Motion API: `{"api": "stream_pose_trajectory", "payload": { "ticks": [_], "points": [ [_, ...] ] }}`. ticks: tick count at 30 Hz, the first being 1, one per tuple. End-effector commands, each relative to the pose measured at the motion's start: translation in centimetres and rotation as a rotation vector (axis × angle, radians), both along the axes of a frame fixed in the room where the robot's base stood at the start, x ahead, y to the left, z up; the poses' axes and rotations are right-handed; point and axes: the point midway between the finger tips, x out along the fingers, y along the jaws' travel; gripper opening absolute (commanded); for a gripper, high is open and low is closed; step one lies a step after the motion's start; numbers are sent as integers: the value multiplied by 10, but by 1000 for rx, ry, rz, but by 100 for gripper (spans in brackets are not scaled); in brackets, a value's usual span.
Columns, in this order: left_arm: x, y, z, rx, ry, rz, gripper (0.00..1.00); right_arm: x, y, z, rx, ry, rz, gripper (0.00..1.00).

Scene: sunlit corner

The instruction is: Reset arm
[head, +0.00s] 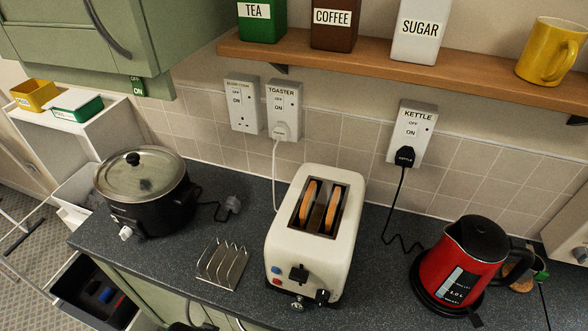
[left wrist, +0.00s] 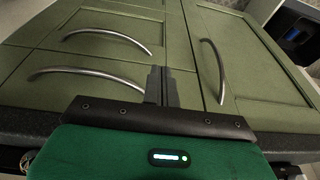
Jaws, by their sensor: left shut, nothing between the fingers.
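My left gripper (left wrist: 163,72) shows in the left wrist view, its two dark fingers together and nothing between them. It points at the green cabinet fronts (left wrist: 255,65), which have curved metal handles (left wrist: 100,33). I cannot tell whether the fingers touch the fronts. In the head view neither gripper can be made out. My right gripper is in no view.
On the dark worktop (head: 225,270) stand a slow cooker (head: 146,200), a toast rack (head: 221,265), a white toaster (head: 316,230) with two bread slices in its slots, and a red kettle (head: 462,262). A wooden shelf (head: 390,68) with canisters and a yellow mug (head: 550,52) hangs above.

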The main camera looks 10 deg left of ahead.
Motion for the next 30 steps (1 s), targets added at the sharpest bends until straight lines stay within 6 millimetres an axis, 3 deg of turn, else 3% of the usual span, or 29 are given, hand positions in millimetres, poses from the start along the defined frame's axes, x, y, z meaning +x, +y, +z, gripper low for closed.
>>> {"api": "stream_pose_trajectory", "payload": {
  "ticks": [7, 14, 21, 27, 30],
  "points": [
    [-3, -1, -115, 2, 43, -5, 0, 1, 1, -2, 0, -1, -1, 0],
    [-31, 3, -220, 7, 80, -12, 0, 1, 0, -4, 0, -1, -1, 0],
    [-86, 11, -313, 11, 121, -21, 0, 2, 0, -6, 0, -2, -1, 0],
    [-146, 22, -371, 16, 152, -28, 0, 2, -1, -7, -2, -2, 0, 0],
    [-175, 28, -391, 18, 164, -31, 0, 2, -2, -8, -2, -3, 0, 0]
  ]
}}
